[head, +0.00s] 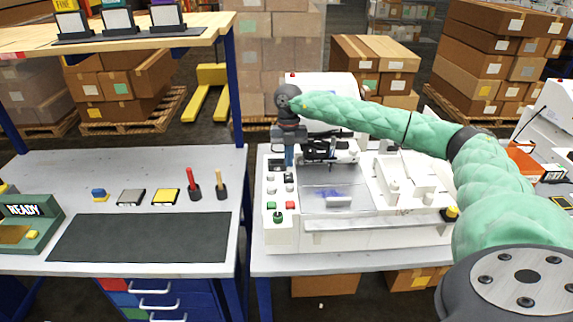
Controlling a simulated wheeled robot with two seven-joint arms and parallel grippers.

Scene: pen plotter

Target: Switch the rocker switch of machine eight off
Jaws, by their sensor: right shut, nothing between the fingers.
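A white pen plotter machine (360,236) stands on the middle table, with a control panel along its left side. No number is readable on it, so I cannot tell if it is machine eight. My right arm reaches in from the right over the machine. My right gripper (289,162) points down over the upper part of the panel, shut and empty. A dark switch-like part (276,164) is just left of the fingertips. Which part is the rocker switch, its position, and whether the fingers touch it are too small to tell. My left gripper is out of view.
Green (271,206) and red (290,206) buttons and a dark green knob (278,217) sit lower on the panel. A blue post (233,90) stands left of the machine.

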